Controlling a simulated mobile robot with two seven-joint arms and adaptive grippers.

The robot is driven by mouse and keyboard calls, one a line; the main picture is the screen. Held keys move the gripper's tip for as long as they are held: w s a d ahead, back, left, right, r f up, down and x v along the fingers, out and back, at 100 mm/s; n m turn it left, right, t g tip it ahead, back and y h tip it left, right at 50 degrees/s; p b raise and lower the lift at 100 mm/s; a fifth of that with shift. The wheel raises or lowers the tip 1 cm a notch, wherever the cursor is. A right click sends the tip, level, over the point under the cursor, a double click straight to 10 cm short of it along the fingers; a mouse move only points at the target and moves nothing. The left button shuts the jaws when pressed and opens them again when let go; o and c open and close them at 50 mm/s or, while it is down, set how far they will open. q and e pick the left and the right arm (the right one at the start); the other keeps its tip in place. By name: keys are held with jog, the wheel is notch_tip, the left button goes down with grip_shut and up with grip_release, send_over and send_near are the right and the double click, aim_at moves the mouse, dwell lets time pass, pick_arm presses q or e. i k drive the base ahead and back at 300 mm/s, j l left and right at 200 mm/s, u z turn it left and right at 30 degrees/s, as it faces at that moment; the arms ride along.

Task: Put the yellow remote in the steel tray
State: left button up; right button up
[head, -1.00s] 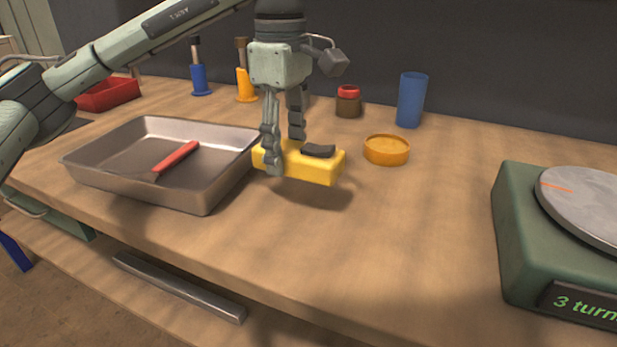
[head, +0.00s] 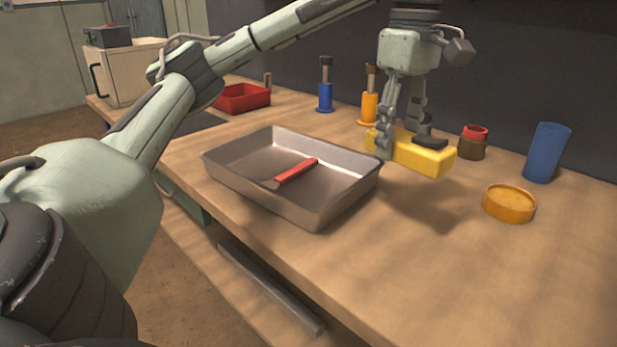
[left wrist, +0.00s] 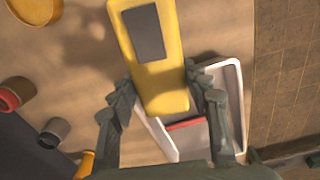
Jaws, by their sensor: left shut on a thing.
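The yellow remote (head: 425,158), a block with a dark pad on top, is in my left gripper (head: 399,138). The gripper is shut on it near one end and holds it above the table, with its shadow on the wood below. The steel tray (head: 233,183) stands to the left of the remote and holds a red-handled tool (head: 297,170). In the left wrist view the remote (left wrist: 158,75) lies between the fingers (left wrist: 160,88) and covers part of the tray (left wrist: 236,100). My right gripper is not in view.
An orange round lid (head: 509,204), a blue cup (head: 546,153) and a brown jar with a red top (head: 472,143) stand to the right. Behind are a red bin (head: 243,98) and blue (head: 325,95) and yellow (head: 370,105) upright holders. The front right tabletop is clear.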

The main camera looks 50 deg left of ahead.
aim_at(279, 165)
jog(key=j+z, duration=0.4)
jog(key=k+j+z, duration=0.1)
jog(key=j+z, duration=0.25)
jog(key=k+j+z, duration=0.1)
jog(key=j, duration=0.2)
jog(key=k+j+z, duration=0.1)
jog(key=j, duration=0.2)
jog(key=k+j+z, duration=0.1)
jog(key=j, duration=0.2)
jog(key=k+j, duration=0.2)
jog(key=j, duration=0.2)
jog(key=k+j, duration=0.15)
jog(key=j, duration=0.25)
jog(key=k+j, duration=0.2)
jog(key=j, duration=0.2)
